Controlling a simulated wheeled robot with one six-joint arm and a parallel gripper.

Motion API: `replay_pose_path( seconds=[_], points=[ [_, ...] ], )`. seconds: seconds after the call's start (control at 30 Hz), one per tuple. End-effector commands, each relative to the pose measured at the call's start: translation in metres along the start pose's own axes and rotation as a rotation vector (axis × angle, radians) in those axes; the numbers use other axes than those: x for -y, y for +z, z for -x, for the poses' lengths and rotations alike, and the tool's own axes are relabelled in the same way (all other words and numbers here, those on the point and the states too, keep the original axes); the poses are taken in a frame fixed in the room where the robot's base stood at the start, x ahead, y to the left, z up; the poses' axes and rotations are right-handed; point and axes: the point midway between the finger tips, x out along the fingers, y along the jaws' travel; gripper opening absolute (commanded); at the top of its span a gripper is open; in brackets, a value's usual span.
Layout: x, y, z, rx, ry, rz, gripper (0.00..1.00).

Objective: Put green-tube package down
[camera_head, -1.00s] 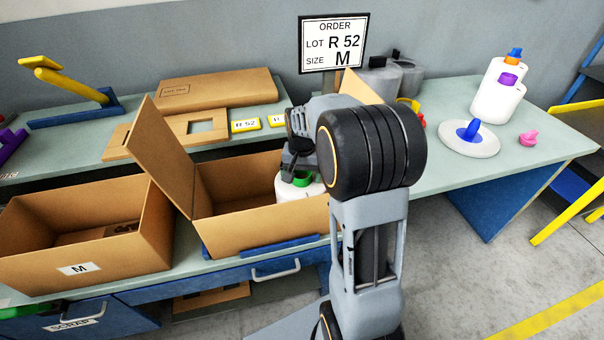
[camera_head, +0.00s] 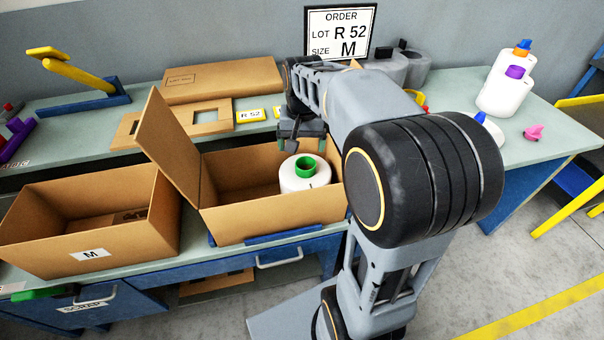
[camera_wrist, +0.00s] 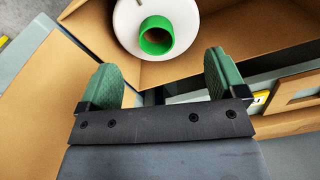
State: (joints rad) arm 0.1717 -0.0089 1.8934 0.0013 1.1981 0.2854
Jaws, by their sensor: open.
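The green-tube package, a white yarn bobbin with a green tube (camera_head: 305,172), stands upright inside the right open cardboard box (camera_head: 262,222), toward its right end. In the wrist view the white bobbin (camera_wrist: 128,28) and its green tube (camera_wrist: 157,36) show ahead of the fingers, apart from them. My gripper (camera_head: 298,145) is above the box's back side, behind the bobbin. In the wrist view my gripper (camera_wrist: 160,78) is open, with its two green fingers apart and nothing between them.
A second open box marked M (camera_head: 90,252) stands to the left. The right box's flap (camera_head: 168,145) stands up on its left side. An order sign (camera_head: 340,32) reads R 52, M. White bobbins (camera_head: 500,97) and a pink cone (camera_head: 534,132) are at the right.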

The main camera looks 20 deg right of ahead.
Motion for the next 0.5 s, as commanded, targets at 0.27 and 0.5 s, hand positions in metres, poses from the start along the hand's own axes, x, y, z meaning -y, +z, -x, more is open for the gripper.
replay_pose_path(
  seconds=[0.27,0.5],
  points=[
    [0.007,0.102,-0.02,-0.133,-0.044,0.31,0.9],
    [0.002,0.14,-0.04,-0.188,-0.059,0.436,0.9]
  ],
)
